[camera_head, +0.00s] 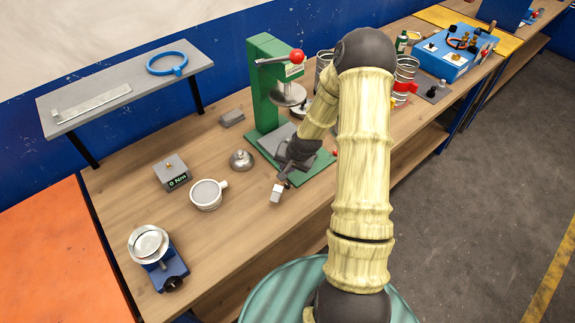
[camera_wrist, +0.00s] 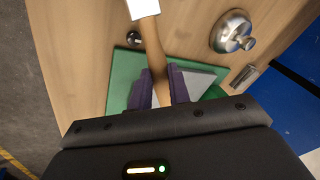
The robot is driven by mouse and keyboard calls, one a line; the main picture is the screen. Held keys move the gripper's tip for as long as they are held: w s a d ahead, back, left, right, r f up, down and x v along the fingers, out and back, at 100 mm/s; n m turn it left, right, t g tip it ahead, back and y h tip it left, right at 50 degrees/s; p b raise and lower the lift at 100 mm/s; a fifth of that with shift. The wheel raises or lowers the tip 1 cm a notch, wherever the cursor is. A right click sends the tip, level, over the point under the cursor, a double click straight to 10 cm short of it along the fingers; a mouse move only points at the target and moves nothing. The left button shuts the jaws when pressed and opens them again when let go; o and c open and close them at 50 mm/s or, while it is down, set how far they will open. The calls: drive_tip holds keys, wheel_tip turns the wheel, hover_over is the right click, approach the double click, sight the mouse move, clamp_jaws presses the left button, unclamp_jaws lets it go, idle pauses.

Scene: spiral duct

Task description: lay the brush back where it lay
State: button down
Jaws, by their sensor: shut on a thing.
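The brush shows in the wrist view as a wooden handle (camera_wrist: 153,45) with a white head pointing to the top edge. My gripper (camera_wrist: 162,88) is shut on the handle, with one dark finger on each side. In the head view my gripper (camera_head: 287,174) is over the front edge of the green press base, and the white brush head (camera_head: 277,192) sticks out toward the front of the wooden bench (camera_head: 240,235). The brush appears held above the bench; I cannot tell the exact gap. Most of the handle is hidden in the head view.
The green press (camera_head: 262,90) with its red-knobbed lever stands behind my gripper. A domed steel piece (camera_head: 241,160), a white cup (camera_head: 206,195), a grey meter box (camera_head: 172,173) and a blue device (camera_head: 160,262) stand left. Bare bench lies in front of the cup.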

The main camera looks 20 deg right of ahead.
drive_tip(key=shift+f+b, duration=0.8)
drive_tip(key=shift+f, duration=0.55)
drive_tip(key=c, duration=0.6)
unclamp_jaws()
drive_tip(key=shift+c, duration=0.2)
drive_tip(key=shift+r, duration=0.15)
drive_tip(key=shift+r+p, duration=3.45)
drive_tip(key=shift+r, duration=1.45)
